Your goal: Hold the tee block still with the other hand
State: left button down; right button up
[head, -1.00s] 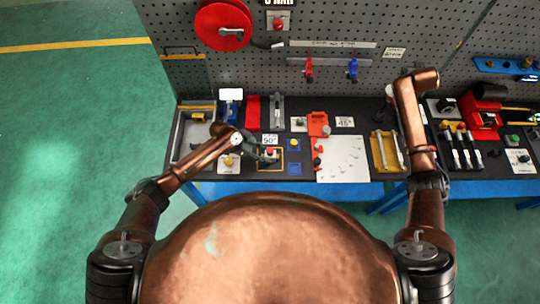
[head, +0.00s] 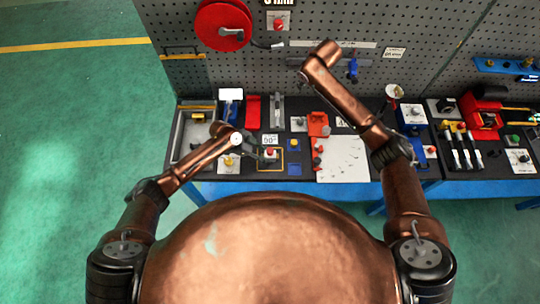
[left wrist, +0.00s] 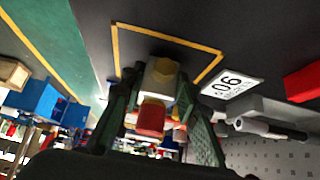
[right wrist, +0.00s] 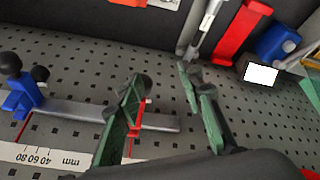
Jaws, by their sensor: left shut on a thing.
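The tee block shows between my left fingers in the left wrist view as a pale body (left wrist: 160,82) with a yellow end and a red end.
A red clamp (right wrist: 138,115) and a blue clamp (right wrist: 20,90) hang on a rail (right wrist: 85,109) near my right gripper. On the bench are a red block (head: 253,112), a white plate (head: 342,160) and a blue stand (head: 410,117). A red hose reel (head: 222,26) hangs above.

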jog(key=s+a+f+n+g, duration=0.25)
jog(key=s+a+f, duration=0.25)
jog(key=s+a, duration=0.3)
jog(key=n+g, duration=0.2)
jog(key=n, duration=0.2)
send_near(270, 150)
jog(key=shift+w+a+h, duration=0.15)
jog(key=shift+a+h, duration=0.15)
jog(key=shift+h, duration=0.1)
jog(key=shift+f, duration=4.5)
jog(key=shift+c, duration=0.4)
grip_shut()
jog(key=shift+r, duration=0.1)
